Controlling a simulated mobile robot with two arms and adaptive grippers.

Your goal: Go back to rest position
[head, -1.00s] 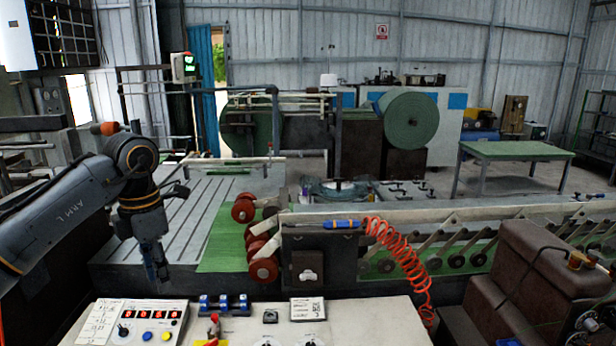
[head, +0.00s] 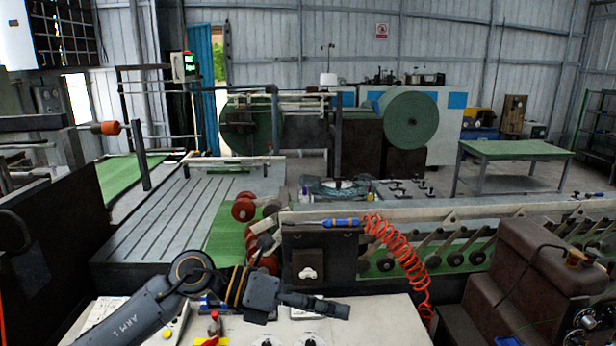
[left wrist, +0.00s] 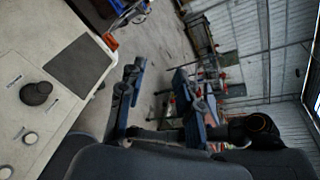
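My left arm comes in from the bottom left of the head view. My left gripper (head: 322,305) is stretched out to the right, over the pale control panel (head: 390,322). In the left wrist view the two dark fingers of the left gripper (left wrist: 158,82) stand apart with nothing between them. The arm hides much of the panel's left part, including most of the display area. My right gripper is in neither view.
A red knob (head: 214,326) stands on the panel close to my arm. An orange coiled hose (head: 402,258) hangs behind the panel. A brown machine housing (head: 540,280) is at the right. A green-topped table (head: 515,148) stands farther back.

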